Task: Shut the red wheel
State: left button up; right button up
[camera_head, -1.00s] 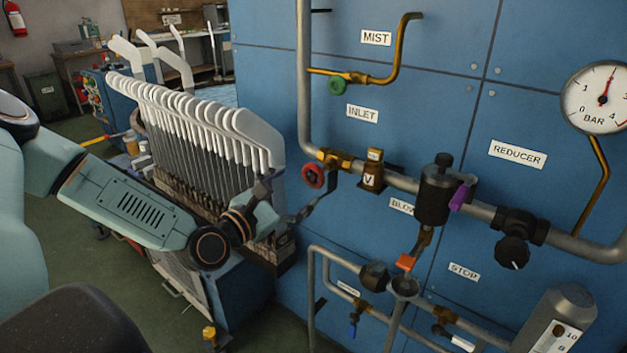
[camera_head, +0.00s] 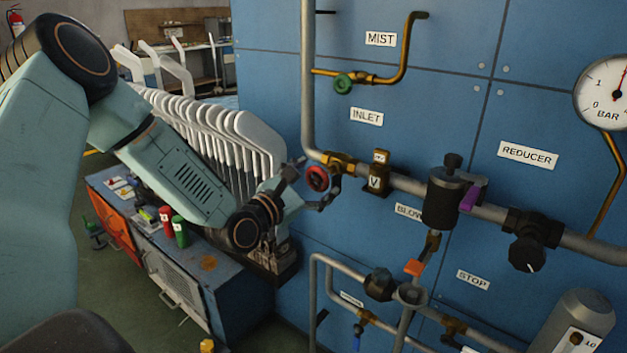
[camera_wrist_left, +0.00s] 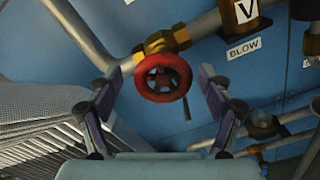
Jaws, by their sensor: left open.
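The red wheel (camera_head: 318,179) is a small round handwheel on a brass valve (camera_head: 341,163) at the foot of the vertical grey pipe, under the INLET label. In the left wrist view the red wheel (camera_wrist_left: 162,77) faces the camera, with the brass body behind it. My left gripper (camera_head: 312,184) is open. Its fingers stand on either side of the wheel, with gaps between them and the rim in the wrist view (camera_wrist_left: 160,93). I cannot tell how deep the wheel sits between the fingertips. My right gripper is not in view.
A green wheel (camera_head: 343,83) sits above, under MIST. White sock forms (camera_head: 228,130) stand in a row close behind my left arm.

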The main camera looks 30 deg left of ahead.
pick_arm(q)
jog(key=shift+d+r, duration=0.1)
jog(key=shift+d, duration=0.2)
jog(key=shift+c, duration=0.5)
jog(key=shift+w+d, duration=0.1)
jog(key=shift+w, duration=0.05)
jog(key=shift+c, duration=0.8)
jog(key=shift+a, duration=0.3)
jog(key=c, duration=0.4)
jog(key=shift+d, duration=0.1)
jog(key=c, duration=0.5)
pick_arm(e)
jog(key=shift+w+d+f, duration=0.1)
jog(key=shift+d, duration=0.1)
pick_arm(q)
jog(key=shift+m, duration=0.3)
